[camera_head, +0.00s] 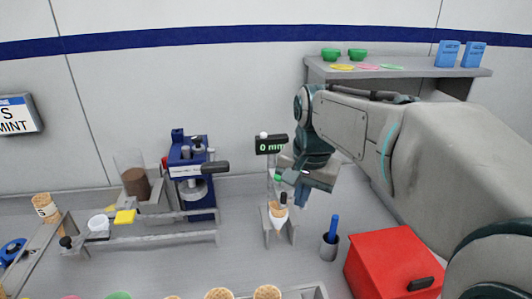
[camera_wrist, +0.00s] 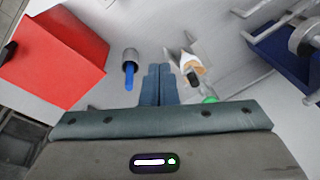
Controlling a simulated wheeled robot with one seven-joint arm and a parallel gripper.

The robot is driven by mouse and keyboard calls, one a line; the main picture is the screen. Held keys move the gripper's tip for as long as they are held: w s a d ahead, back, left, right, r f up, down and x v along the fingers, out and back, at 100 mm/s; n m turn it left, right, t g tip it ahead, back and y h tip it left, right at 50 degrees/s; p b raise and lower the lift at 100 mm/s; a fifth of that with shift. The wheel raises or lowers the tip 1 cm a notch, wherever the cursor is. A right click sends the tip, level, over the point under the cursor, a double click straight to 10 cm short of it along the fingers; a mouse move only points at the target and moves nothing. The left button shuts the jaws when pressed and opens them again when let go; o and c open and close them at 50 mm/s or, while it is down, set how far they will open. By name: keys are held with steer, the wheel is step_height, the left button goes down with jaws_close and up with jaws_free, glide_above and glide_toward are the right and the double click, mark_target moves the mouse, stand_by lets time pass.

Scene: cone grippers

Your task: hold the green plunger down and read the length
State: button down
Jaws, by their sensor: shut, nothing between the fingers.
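The green plunger (camera_head: 278,178) is a small green knob on the gauge stand, and a part of it shows at the edge of my gripper in the wrist view (camera_wrist: 209,100). The display (camera_head: 271,145) above it reads "0 mm". A cone in a white wrap (camera_head: 278,216) stands in the holder below, with a dark tip above it. My gripper (camera_head: 302,197) is shut and empty, with its blue fingers pointing down just right of the plunger. The fingers also show in the wrist view (camera_wrist: 157,80), apart from the plunger. Whether another part of my gripper touches the plunger I cannot tell.
A grey cup with a blue stick (camera_head: 330,240) and a red box (camera_head: 392,265) stand to the right. A blue press (camera_head: 190,165) stands to the left. A shelf (camera_head: 400,72) with green bowls is at the back right.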

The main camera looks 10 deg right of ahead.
steer(key=w+r+m+g+p, duration=0.1)
steer(key=w+r+m, duration=0.4)
steer(key=w, duration=0.3)
steer(key=w+r+m+p, duration=0.1)
steer(key=w+r+m, duration=0.4)
steer(key=w, duration=0.3)
steer(key=shift+w+a+m+g, duration=0.35)
steer(key=shift+a+m+g, duration=0.1)
steer(key=shift+m, duration=0.15)
steer(key=shift+f, duration=0.1)
step_height(320, 180, down, 14)
steer(key=shift+r, duration=0.1)
